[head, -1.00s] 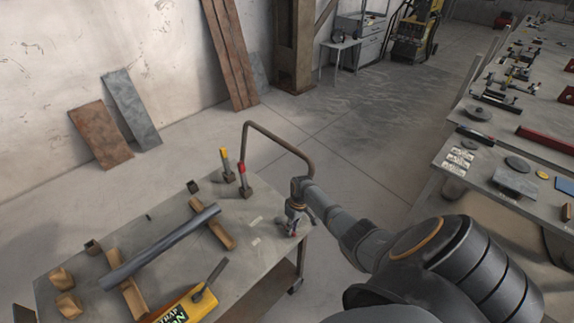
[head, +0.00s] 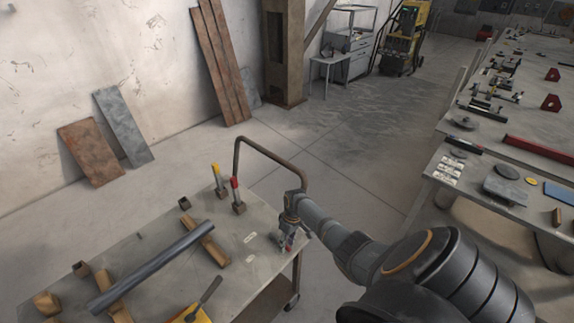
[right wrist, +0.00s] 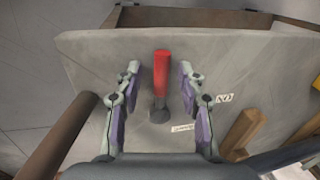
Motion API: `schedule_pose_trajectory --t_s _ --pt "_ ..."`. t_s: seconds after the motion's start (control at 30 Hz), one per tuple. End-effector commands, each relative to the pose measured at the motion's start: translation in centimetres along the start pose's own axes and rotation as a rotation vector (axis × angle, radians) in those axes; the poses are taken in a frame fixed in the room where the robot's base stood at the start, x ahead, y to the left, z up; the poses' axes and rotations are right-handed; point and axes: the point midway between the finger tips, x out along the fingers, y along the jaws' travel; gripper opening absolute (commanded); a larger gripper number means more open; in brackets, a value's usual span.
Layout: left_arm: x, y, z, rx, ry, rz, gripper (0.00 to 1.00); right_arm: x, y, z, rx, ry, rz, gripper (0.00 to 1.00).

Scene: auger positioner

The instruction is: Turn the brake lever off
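The lever with a red handle (right wrist: 161,78) stands upright on the grey cart top near its right corner. In the right wrist view it is between the two fingers of my right gripper (right wrist: 160,92), with a gap on both sides. My right gripper is open around it. In the head view my right gripper (head: 288,236) points down over the cart corner, and a little red of the lever (head: 290,243) shows at the fingers. Two labels lie on the cart top by the lever; one label (right wrist: 224,99) reads ON upside down. My left gripper is not in view.
A yellow-tipped lever (head: 217,178) and a second red-tipped lever (head: 236,190) stand on the cart. A bent brown handle rail (head: 268,152) rises behind my right gripper. A metal pipe (head: 150,267) lies across wooden blocks. A workbench (head: 465,195) stands at the right.

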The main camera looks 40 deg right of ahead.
Motion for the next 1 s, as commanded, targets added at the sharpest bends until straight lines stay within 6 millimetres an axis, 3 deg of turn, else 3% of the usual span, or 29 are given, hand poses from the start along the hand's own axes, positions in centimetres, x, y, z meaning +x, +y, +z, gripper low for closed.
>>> schedule_pose_trajectory --t_s 0.17,0.63,0.8,1.0 --pt "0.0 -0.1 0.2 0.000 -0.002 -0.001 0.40 -0.8 0.1 0.0 0.000 0.001 0.000 0.39" --pt "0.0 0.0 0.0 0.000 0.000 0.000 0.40 -10.7 0.1 0.0 0.000 0.002 0.002 0.39" --pt "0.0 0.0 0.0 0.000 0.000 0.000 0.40 -11.9 0.1 0.0 -0.001 0.000 0.000 0.39" --pt "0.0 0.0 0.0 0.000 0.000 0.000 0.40 -12.0 0.0 0.0 0.000 0.000 -0.001 0.39"
